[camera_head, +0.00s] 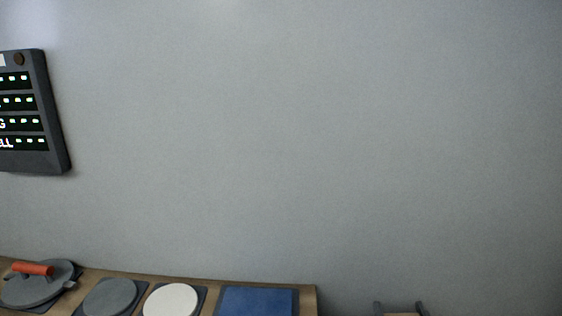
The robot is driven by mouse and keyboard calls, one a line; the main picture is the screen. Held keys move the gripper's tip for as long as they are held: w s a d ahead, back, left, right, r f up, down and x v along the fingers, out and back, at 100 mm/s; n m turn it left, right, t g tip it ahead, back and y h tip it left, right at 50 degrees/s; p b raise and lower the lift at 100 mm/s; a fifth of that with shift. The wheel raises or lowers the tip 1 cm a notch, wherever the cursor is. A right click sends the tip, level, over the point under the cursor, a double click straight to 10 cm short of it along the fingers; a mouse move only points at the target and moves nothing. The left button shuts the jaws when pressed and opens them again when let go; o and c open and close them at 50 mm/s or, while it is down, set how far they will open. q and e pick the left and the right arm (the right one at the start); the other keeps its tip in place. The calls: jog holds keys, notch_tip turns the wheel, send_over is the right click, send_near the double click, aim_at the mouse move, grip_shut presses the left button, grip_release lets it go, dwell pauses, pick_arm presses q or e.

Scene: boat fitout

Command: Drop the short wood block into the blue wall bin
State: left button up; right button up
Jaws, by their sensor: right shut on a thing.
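My right gripper (399,308) shows at the bottom edge, right of the wooden counter. Only its two dark fingertips are in view. It is shut on a tan piece, the short wood block (402,314), of which only a thin top strip shows between the fingers. The rest of the block and gripper are cut off by the frame. No blue bin shows on the wall. My left gripper is not in view.
A wooden counter (309,300) runs along the bottom left. On it are a grey lidded pan with an orange handle (32,268), a grey disc (110,296), a white disc (171,301) and a flat blue square (257,301). A dark display panel (54,150) hangs on the otherwise bare wall.

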jog(key=o, duration=1.1)
jog(key=s, duration=0.7)
jog(key=shift+s+a, duration=0.25)
jog(key=shift+s, duration=0.15)
